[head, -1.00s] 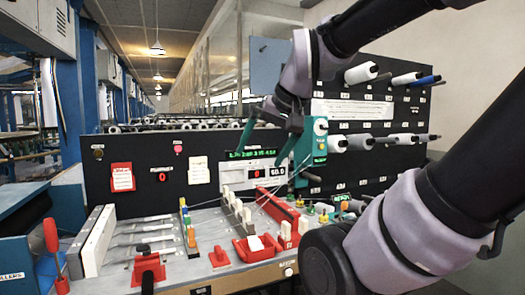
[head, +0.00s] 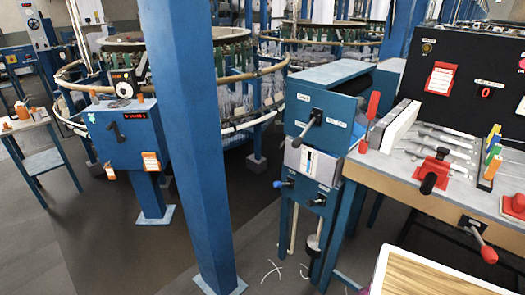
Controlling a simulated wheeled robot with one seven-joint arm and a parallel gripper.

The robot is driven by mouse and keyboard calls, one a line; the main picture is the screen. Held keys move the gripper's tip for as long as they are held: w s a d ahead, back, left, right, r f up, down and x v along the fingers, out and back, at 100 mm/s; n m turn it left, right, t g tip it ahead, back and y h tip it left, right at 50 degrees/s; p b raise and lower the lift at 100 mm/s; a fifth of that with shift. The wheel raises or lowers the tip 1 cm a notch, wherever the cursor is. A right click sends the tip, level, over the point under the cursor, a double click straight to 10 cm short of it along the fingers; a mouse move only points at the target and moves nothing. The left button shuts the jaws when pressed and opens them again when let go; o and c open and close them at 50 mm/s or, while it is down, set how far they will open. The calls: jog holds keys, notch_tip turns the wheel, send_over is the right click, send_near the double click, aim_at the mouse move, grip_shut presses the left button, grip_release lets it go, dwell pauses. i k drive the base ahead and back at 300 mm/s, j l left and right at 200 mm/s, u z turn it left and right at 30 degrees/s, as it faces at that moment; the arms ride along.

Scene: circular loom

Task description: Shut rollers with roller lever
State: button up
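A blue roller unit (head: 322,103) stands at the left end of the worktable, with a dark roller (head: 352,84) along its top. How far the rollers are apart cannot be told. A red-handled lever (head: 372,106) stands upright on the table just right of the unit. My gripper is not in view.
A blue column (head: 188,130) rises left of the unit, with open floor between. The worktable (head: 430,200) has red clamps and a red-knobbed lever (head: 488,253) at its front.

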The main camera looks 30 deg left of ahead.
aim_at(298, 141)
jog(key=u, duration=1.3)
